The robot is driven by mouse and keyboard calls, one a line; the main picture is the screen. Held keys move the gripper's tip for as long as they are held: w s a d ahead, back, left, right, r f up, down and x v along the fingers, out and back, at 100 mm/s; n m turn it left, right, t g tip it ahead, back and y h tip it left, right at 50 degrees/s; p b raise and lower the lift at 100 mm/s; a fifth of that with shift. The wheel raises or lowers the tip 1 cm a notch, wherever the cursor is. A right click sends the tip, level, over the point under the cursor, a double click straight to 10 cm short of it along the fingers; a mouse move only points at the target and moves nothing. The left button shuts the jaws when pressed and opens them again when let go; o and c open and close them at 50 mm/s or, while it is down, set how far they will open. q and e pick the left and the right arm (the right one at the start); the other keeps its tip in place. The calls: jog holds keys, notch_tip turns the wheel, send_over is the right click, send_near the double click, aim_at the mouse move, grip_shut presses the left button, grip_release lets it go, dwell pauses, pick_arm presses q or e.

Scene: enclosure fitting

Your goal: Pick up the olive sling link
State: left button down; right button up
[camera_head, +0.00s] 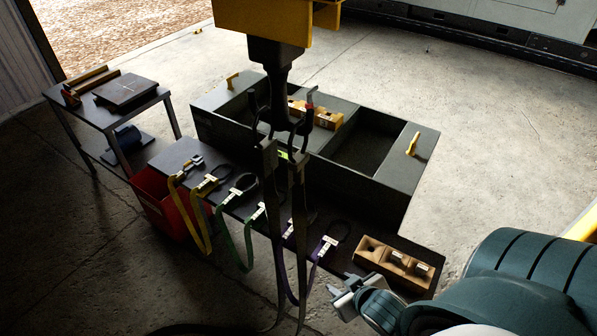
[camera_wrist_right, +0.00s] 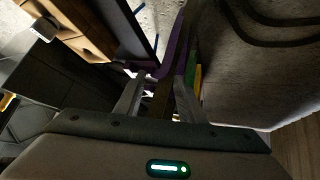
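Sling links lie in a row on the dark bench (camera_head: 340,225), with yellow, green and purple webbing hanging over its front edge. The purple sling (camera_head: 325,245) is at the right end of the row. Two dark straps (camera_head: 298,200), brownish-grey, hang from the hook in front of the bench; the dim light keeps me from telling which link is olive. My right gripper (camera_head: 343,290) is beyond the bench's front edge, right of the purple sling. In the wrist view its fingers (camera_wrist_right: 158,90) are apart, with purple webbing (camera_wrist_right: 172,50) beyond them. My left gripper is out of view.
A hook block (camera_head: 272,65) hangs above the bench. A grey divided enclosure (camera_head: 370,180) stands behind the row. A red bin (camera_head: 158,205) and a side table (camera_head: 120,105) stand left.

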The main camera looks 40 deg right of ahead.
jog(key=w+d+r+t, duration=0.4)
jog(key=d+r, duration=0.2)
jog(key=d, duration=0.1)
jog(key=n+t+y, duration=0.5)
jog(key=y, duration=0.4)
send_near(303, 169)
jog(key=v, duration=0.5)
jog(key=shift+s+r+p, duration=0.15)
jog(key=shift+r+p, duration=0.2)
jog(key=shift+p, duration=0.1)
jog(key=b+x, duration=0.5)
jog(key=x, duration=0.6)
jog(key=shift+f, duration=0.25)
jog(key=shift+w+a, duration=0.15)
jog(key=shift+w, duration=0.4)
jog(key=shift+w+b, duration=0.1)
jog(key=shift+b, duration=0.3)
